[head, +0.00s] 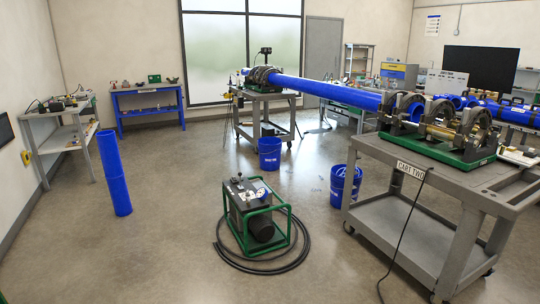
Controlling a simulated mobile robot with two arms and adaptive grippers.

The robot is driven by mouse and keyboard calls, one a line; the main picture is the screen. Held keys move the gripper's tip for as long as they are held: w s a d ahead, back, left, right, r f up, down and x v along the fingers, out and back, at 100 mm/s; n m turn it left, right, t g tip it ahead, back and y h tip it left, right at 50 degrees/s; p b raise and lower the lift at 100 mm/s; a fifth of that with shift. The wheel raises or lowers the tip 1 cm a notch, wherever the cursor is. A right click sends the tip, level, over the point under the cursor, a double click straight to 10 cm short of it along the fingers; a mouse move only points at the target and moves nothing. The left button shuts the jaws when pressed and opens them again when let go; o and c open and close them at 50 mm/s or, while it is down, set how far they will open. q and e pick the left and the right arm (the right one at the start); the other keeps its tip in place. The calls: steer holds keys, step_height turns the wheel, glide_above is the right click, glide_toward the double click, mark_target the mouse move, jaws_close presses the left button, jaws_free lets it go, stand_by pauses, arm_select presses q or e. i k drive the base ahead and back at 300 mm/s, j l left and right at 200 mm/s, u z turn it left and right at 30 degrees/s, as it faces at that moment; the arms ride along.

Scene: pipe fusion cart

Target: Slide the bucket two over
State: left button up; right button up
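Two blue buckets stand upright on the floor. The nearer blue bucket (345,190) is just left of the cart marked CART TWO (440,190), with white markings I cannot read. The farther blue bucket (270,158) stands by the front of the far cart (262,98), with a small white label too small to read. Neither of my grippers is in view.
A green-framed pump unit (256,218) with a black hose (232,258) coiled around it sits mid-floor. A blue pipe (330,89) spans the two carts. A black cable (400,235) hangs off CART TWO. Floor (165,225) between is clear.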

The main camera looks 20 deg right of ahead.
mark_target(269, 147)
steer(key=u, duration=0.2)
steer(key=i+u, duration=0.1)
steer(key=i, duration=1.2)
steer(key=i+j+z, duration=0.2)
steer(key=i, duration=2.15)
steer(key=i+u, duration=0.1)
steer(key=i, duration=2.2)
steer(key=i+l+z, duration=0.2)
steer(key=i+z, duration=0.2)
steer(key=i, duration=0.15)
steer(key=i+z, duration=0.35)
steer(key=i, duration=0.15)
steer(key=i+j+z, duration=0.15)
steer(key=i+z, duration=0.25)
steer(key=i, duration=0.15)
steer(key=i+j+z, duration=0.4)
steer(key=i, duration=0.15)
steer(key=l, duration=0.1)
